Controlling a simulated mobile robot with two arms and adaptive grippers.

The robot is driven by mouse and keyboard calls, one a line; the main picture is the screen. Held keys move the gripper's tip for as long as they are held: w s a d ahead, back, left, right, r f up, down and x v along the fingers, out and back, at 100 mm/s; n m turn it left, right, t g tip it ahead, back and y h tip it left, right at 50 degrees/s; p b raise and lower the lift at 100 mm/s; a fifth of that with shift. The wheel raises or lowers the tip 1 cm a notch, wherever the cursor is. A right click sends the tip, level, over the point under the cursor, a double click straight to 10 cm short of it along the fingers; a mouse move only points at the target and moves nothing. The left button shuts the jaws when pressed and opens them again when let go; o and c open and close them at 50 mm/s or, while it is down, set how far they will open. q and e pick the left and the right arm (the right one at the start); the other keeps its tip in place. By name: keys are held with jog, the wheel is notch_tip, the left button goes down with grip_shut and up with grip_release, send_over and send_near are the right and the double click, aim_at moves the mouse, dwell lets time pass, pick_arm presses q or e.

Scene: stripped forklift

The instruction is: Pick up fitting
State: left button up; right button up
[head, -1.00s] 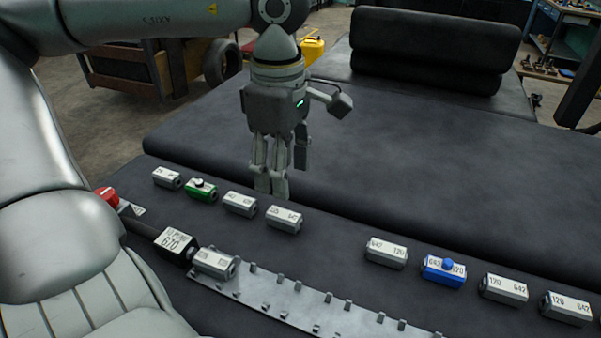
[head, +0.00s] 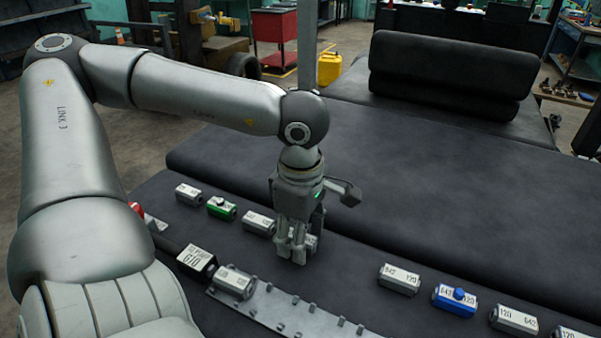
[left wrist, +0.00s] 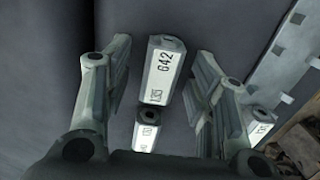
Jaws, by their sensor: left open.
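Several grey block-shaped fittings with white number labels lie in a row on the dark padded seat. My left gripper (head: 293,250) is down over one grey fitting (head: 312,240), which it partly hides in the head view. In the left wrist view this fitting, labelled 642 (left wrist: 162,70), lies between the two spread fingers, with a gap on each side. The left gripper (left wrist: 158,95) is open and empty. Another grey fitting (head: 258,222) is just left of it, and a green one (head: 221,208) is farther left. A blue fitting (head: 455,300) lies to the right.
A metal strip with small tabs (head: 270,314) runs along the front. The seat behind the row is clear up to a rolled backrest (head: 450,80).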

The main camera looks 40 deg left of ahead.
pick_arm(q)
jog(key=shift+c, duration=0.3)
grip_shut()
jog(key=shift+r, duration=0.1)
